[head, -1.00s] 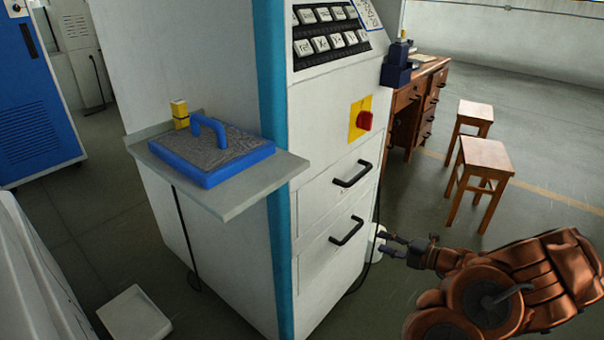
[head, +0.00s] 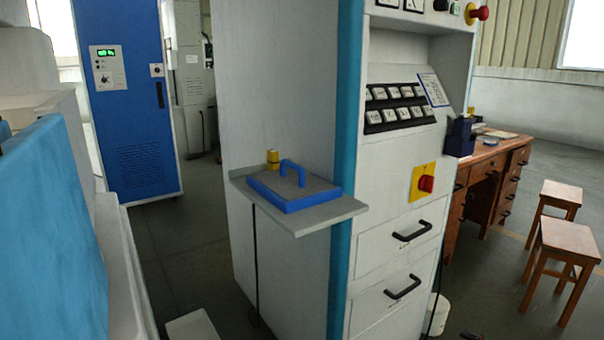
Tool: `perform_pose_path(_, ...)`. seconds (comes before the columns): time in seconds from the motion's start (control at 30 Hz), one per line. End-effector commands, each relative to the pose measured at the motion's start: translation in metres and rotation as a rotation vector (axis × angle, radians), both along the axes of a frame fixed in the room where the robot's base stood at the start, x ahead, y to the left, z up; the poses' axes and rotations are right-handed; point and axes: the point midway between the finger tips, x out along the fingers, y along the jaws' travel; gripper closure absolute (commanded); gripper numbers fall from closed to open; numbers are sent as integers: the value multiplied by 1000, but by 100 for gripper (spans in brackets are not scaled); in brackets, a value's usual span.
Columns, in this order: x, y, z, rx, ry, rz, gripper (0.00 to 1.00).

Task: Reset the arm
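My arm is almost wholly out of the head view. Only a small dark bit at the bottom edge, right of the white cabinet (head: 290,90), looks like the tip of my gripper (head: 471,336). Its fingers cannot be made out, so I cannot see whether it is open or shut or holds anything. The rest of the arm is hidden below the picture.
A grey shelf (head: 330,217) juts from the cabinet, bearing a blue-edged block (head: 300,196) with a handle and a small yellow object (head: 272,158). A white bucket (head: 438,314) stands by the cabinet. A desk (head: 482,180) and two stools (head: 562,258) stand right.

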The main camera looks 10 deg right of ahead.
Motion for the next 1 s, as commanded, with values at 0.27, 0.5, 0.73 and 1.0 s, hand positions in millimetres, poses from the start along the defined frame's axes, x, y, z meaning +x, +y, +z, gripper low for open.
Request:
perform_pose_path(0.27,14,33,36,-107,-56,118,59)
perform_pose_path(0.5,24,79,76,-243,-136,273,59)
perform_pose_path(0.73,28,149,135,-449,-276,514,59)
perform_pose_path(1.0,2,255,213,-774,-551,918,59)
